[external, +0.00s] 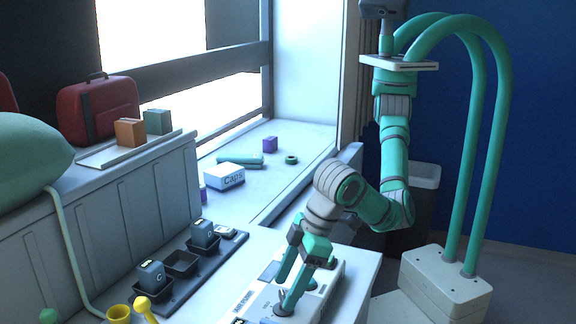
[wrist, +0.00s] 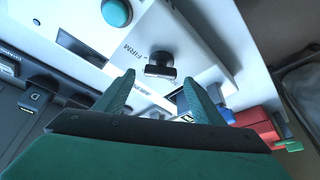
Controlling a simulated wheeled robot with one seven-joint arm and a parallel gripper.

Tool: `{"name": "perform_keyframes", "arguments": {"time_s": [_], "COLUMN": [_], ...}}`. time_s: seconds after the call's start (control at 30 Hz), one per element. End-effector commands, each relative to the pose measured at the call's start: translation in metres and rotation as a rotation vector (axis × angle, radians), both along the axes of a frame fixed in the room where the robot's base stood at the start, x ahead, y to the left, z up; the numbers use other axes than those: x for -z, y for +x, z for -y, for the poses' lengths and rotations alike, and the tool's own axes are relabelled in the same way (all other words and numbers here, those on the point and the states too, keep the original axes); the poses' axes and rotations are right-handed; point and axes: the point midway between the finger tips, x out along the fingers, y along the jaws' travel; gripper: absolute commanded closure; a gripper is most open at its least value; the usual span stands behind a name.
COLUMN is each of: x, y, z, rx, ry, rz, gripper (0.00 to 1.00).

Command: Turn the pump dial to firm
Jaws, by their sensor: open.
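The white pump box (external: 254,296) stands on the bench, under my gripper (external: 281,297). In the wrist view, the pump dial (wrist: 160,66) is a black knob with a bar-shaped grip on the white top. The word FIRM (wrist: 153,52) is printed beside it. My gripper (wrist: 159,80) is open, with its green fingertips to the left and right of the dial and a gap between them and it in the picture. I cannot tell whether either finger touches it. A round teal button (wrist: 117,12) sits farther along the top. The dial's exact setting is unclear.
A dark tray (external: 176,282) with cups and dark blocks lies left of the pump. Yellow parts (external: 119,313) stand at the front. A Caps box (external: 224,176) is on the window ledge. Red and blue items (wrist: 257,122) show right of my fingers in the wrist view.

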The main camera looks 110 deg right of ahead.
Motion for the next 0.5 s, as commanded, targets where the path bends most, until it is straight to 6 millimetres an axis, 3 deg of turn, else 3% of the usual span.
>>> {"name": "perform_keyframes", "arguments": {"time_s": [0.2,0.5], "x": [-0.040,-0.077], "y": [-0.015,-0.032], "z": [-0.003,-0.007], "rx": [-0.001,-0.001], "ry": [0.002,0.003], "rz": [0.003,0.001], "gripper": [0.38,0.38]}}
